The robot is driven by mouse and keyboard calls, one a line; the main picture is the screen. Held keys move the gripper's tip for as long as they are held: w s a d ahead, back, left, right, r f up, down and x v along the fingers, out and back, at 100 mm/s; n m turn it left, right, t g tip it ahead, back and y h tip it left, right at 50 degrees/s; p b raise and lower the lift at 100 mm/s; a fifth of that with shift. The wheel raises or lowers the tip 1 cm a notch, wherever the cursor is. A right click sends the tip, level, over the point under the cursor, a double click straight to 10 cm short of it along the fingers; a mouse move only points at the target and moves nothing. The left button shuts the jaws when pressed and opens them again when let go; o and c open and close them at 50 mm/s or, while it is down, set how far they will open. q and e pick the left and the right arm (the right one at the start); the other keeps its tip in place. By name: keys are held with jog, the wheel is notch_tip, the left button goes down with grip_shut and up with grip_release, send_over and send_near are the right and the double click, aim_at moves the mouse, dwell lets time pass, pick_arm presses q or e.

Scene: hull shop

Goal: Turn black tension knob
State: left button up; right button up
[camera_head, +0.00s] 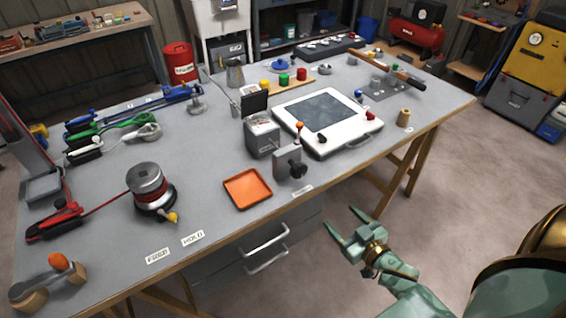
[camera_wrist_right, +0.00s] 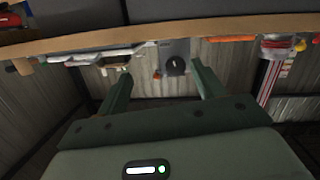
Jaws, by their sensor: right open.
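The black tension knob (camera_head: 296,168) is on the side of a small grey block (camera_head: 284,161) near the table's front edge, right of an orange tray. My right gripper (camera_head: 343,222) is in front of the table, beyond its front edge and to the right of the knob. It is open and empty, clear of the knob. In the right wrist view the fingers (camera_wrist_right: 165,84) are spread wide. A dark round knob (camera_wrist_right: 177,66) on a grey plate shows beyond them, between the tips. My left gripper is not in view.
The orange tray (camera_head: 247,189) lies left of the block. A grey box (camera_head: 262,137) stands behind it, and a white framed panel (camera_head: 345,146) is at the right. A red-banded spool (camera_head: 150,188) stands farther left. Drawer handles (camera_head: 266,260) stick out below the table edge.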

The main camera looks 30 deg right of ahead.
aim_at(302, 174)
notch_tip(302, 174, up, 4)
jog(key=w+a+t+y, duration=0.2)
jog(key=shift+m+h, duration=0.4)
jog(key=w+b, duration=0.1)
jog(key=w, duration=0.4)
jog(key=w+a+b, duration=0.1)
jog(key=w, duration=0.4)
jog(key=w+b, duration=0.1)
jog(key=w, duration=0.4)
jog(key=shift+w+a+r, duration=0.1)
jog(key=shift+w+a, duration=0.05)
jog(key=shift+w, duration=0.25)
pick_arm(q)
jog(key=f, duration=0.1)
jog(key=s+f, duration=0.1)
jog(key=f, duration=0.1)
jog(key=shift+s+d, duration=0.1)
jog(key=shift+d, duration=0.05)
pick_arm(e)
jog(key=c, duration=1)
